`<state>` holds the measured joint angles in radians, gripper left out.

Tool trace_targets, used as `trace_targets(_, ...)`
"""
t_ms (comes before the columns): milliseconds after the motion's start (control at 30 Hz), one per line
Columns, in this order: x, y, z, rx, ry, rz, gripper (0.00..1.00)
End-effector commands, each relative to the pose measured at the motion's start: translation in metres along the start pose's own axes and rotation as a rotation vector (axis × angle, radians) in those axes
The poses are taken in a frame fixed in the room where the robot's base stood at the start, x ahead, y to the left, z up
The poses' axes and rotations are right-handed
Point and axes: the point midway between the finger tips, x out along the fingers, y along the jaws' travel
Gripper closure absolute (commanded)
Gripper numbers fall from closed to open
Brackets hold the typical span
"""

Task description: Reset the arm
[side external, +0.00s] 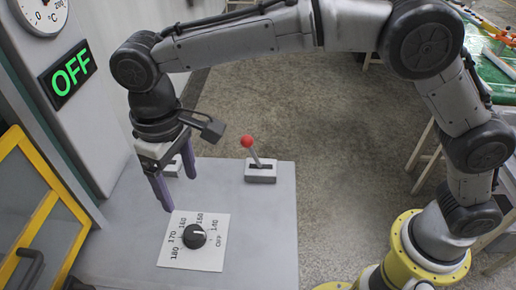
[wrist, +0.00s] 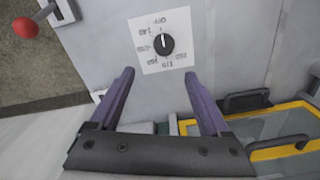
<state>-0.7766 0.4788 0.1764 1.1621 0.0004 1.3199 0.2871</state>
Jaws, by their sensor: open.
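My gripper (side external: 166,194) hangs from the bent arm, fingers pointing down, above the left part of the grey panel top. Its two purple fingers are apart with nothing between them; they also show in the wrist view (wrist: 158,78). A black dial knob (side external: 194,236) sits on a white plate with temperature marks, in front of and apart from the fingers. In the wrist view the dial knob (wrist: 163,44) lies just beyond the fingertips. Its white mark points toward the numbers at the top of the plate in the side view.
A lever with a red ball (side external: 247,142) stands on the panel top (side external: 270,225); another small base is partly hidden behind the gripper. A yellow-framed door (side external: 40,205) is at left. A green "OFF" display (side external: 68,74) and a round gauge (side external: 45,12) are on the wall.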

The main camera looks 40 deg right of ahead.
Motion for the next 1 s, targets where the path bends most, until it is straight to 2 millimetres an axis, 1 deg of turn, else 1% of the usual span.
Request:
trace_targets(33,-0.013,0.012,-0.003,0.024,0.025,-0.006,0.19)
trace_targets(67,-0.022,0.020,-0.004,0.040,0.043,-0.011,0.19)
trace_targets(100,-0.037,0.033,-0.005,0.065,0.070,-0.017,0.19)
trace_targets(167,-0.062,0.060,0.002,0.115,0.107,-0.024,0.19)
trace_targets(200,-0.078,0.080,0.011,0.152,0.131,-0.027,0.19)
trace_targets(267,-0.099,0.108,0.029,0.206,0.165,-0.029,0.19)
trace_targets(300,-0.111,0.125,0.042,0.238,0.187,-0.030,0.19)
trace_targets(367,-0.126,0.148,0.064,0.283,0.219,-0.028,0.19)
trace_targets(400,-0.135,0.162,0.079,0.310,0.242,-0.026,0.19)
trace_targets(467,-0.144,0.180,0.104,0.350,0.272,-0.021,0.19)
trace_targets(500,-0.149,0.191,0.121,0.375,0.294,-0.017,0.19)
trace_targets(567,-0.154,0.204,0.147,0.409,0.324,-0.008,0.19)
trace_targets(600,-0.155,0.212,0.165,0.432,0.344,-0.002,0.19)
trace_targets(667,-0.155,0.221,0.192,0.462,0.374,0.010,0.19)
trace_targets(700,-0.153,0.226,0.210,0.481,0.392,0.019,0.19)
trace_targets(767,-0.147,0.231,0.237,0.509,0.418,0.033,0.19)
trace_targets(800,-0.141,0.233,0.254,0.524,0.435,0.044,0.19)
trace_targets(867,-0.129,0.234,0.279,0.545,0.458,0.061,0.19)
trace_targets(900,-0.120,0.233,0.294,0.554,0.470,0.072,0.19)
trace_targets(1000,-0.094,0.230,0.323,0.564,0.490,0.096,0.19)
